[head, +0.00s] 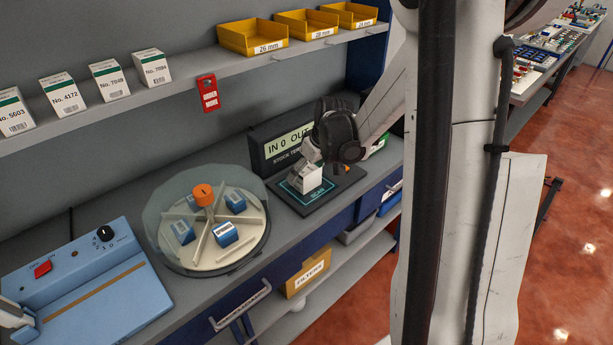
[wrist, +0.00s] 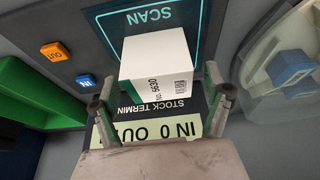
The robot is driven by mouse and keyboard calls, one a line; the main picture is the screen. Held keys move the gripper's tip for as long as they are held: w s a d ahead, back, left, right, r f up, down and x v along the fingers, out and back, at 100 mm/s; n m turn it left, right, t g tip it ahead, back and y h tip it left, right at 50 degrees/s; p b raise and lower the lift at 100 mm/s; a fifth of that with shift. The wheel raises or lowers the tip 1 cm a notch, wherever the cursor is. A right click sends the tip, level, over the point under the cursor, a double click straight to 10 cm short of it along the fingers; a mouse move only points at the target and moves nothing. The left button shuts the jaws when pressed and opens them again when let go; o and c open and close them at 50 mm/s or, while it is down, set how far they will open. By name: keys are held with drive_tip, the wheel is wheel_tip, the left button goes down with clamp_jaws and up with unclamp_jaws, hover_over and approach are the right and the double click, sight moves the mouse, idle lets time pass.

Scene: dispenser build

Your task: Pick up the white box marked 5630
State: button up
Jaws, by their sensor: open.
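The white box marked 5630 (wrist: 157,66) stands on the scan pad of the stock terminal, its number upside down in the wrist view. It also shows in the head view as a small pale box (head: 306,182) on the pad. My gripper (wrist: 156,96) is open, with one finger to the left of the box and one near its right side. I cannot tell whether either finger touches the box. In the head view my gripper (head: 312,165) reaches down at the box from above and partly covers it.
The terminal display (head: 288,147) reads IN 0 OUT and stands behind the pad. A round dispenser (head: 250,245) with several blue boxes is to the left. Other white boxes (head: 108,80) and yellow bins (head: 252,36) are on the shelf above. A green bin (wrist: 25,95) is beside the terminal.

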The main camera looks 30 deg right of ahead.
drive_tip(key=shift+x, duration=1.7)
drive_tip(key=shift+w, duration=0.1)
drive_tip(key=shift+c, duration=0.5)
drive_tip(key=c, duration=1.5)
drive_tip(key=shift+r, duration=0.2)
